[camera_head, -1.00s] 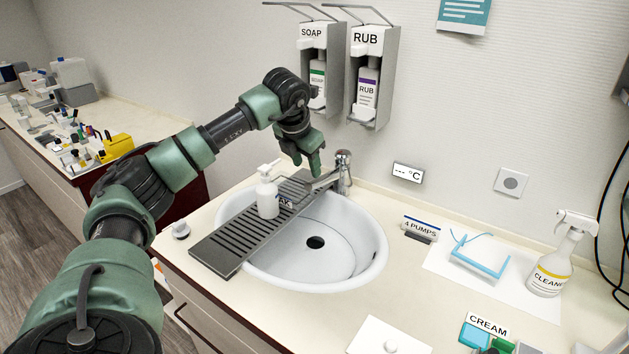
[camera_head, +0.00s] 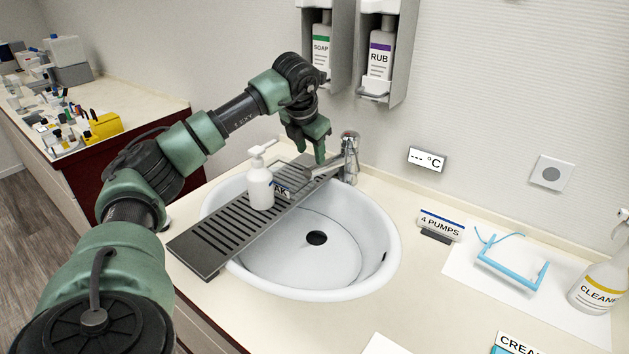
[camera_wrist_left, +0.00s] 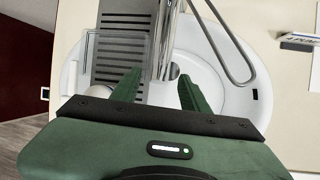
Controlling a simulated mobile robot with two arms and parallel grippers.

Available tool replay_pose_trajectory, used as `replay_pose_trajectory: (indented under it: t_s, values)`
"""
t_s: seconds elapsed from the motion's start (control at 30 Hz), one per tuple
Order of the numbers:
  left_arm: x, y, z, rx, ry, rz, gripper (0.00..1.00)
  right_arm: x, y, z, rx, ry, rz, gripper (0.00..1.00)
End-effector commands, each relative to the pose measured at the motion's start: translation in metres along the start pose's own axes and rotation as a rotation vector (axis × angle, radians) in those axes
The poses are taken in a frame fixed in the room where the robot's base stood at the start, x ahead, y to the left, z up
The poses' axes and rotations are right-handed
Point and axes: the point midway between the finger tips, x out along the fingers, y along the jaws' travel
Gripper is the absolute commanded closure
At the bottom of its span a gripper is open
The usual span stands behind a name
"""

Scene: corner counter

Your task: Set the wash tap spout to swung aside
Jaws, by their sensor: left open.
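The chrome wash tap (camera_head: 349,158) stands at the back rim of the white sink (camera_head: 392,250). Its spout (camera_head: 322,170) points left, toward the grey slatted rack (camera_head: 205,243) across the sink's left part. My left gripper (camera_head: 308,152) is open, pointing down by the spout, left of the tap body. In the left wrist view, the spout (camera_wrist_left: 165,45) runs between the two green fingers (camera_wrist_left: 160,88), nearer the left one. I cannot tell whether a finger touches it. My right gripper is not in view.
A white pump bottle (camera_head: 260,187) and a small clear holder stand on the rack near the gripper. SOAP (camera_head: 320,52) and RUB (camera_head: 380,60) dispensers hang above. A curved metal bar (camera_wrist_left: 232,50) shows in the left wrist view. The counter right of the sink has a clear strip.

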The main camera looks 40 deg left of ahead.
Motion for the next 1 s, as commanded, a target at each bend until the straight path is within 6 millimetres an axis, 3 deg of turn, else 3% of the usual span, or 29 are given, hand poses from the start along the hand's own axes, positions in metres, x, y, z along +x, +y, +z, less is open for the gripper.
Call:
replay_pose_trajectory:
  t_s: [0.03, 0.13, 0.27, 0.63, 1.0]
  values:
    - [0.01, -0.002, -0.004, 0.0, 0.0, 0.0, 0.55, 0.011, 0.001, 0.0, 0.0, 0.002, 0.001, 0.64]
    - [0.014, -0.003, -0.005, 0.0, 0.0, 0.0, 0.55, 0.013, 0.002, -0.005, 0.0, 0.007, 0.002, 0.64]
    - [0.026, -0.002, -0.004, 0.0, 0.003, -0.001, 0.55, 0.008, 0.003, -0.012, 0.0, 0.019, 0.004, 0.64]
    - [0.08, -0.002, -0.004, 0.0, 0.002, -0.001, 0.55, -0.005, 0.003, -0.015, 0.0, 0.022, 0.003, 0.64]
    - [0.089, -0.003, -0.004, 0.0, 0.0, 0.0, 0.55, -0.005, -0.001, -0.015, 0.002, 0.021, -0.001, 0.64]
